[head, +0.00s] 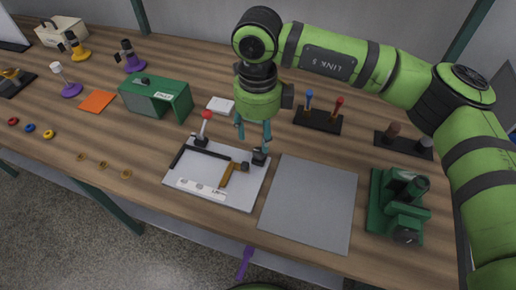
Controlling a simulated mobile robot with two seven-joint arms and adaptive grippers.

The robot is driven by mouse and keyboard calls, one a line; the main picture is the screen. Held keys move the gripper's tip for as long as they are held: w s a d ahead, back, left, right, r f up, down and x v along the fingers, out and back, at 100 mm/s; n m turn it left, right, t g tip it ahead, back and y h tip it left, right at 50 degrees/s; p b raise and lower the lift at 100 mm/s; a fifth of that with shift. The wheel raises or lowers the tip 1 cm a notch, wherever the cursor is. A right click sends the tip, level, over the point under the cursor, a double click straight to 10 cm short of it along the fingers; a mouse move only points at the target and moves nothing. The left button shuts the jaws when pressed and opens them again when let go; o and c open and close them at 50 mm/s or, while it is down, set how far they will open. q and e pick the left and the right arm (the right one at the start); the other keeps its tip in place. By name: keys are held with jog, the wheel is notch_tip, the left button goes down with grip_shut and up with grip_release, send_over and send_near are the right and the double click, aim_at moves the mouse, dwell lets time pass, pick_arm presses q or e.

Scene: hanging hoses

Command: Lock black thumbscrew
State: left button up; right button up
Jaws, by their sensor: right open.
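My right gripper (254,131) hangs straight down over the back right of a light grey plate (238,194) on the wooden table. Its thin teal fingers are apart. A small black piece (261,157), perhaps the thumbscrew, stands at the plate's back right corner, close to the right fingertip. I cannot tell whether they touch. At the plate's back left, a lever with a red ball (207,115) stands on a black base. My left gripper is not in view.
On the plate lie a hammer (228,175), a black angled bar (182,155) and a white level (201,190). A bare grey mat (308,204) lies to the right, then a green vise (405,205). Screwdrivers stand in a black holder (318,121). A green box (157,97) stands left.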

aim_at(258, 150)
notch_tip(258, 150, down, 4)
jog(key=shift+w+p, duration=0.1)
jog(key=shift+p, duration=0.3)
jog(key=shift+f, duration=0.7)
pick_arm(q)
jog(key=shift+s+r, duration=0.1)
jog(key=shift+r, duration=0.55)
pick_arm(e)
grip_shut()
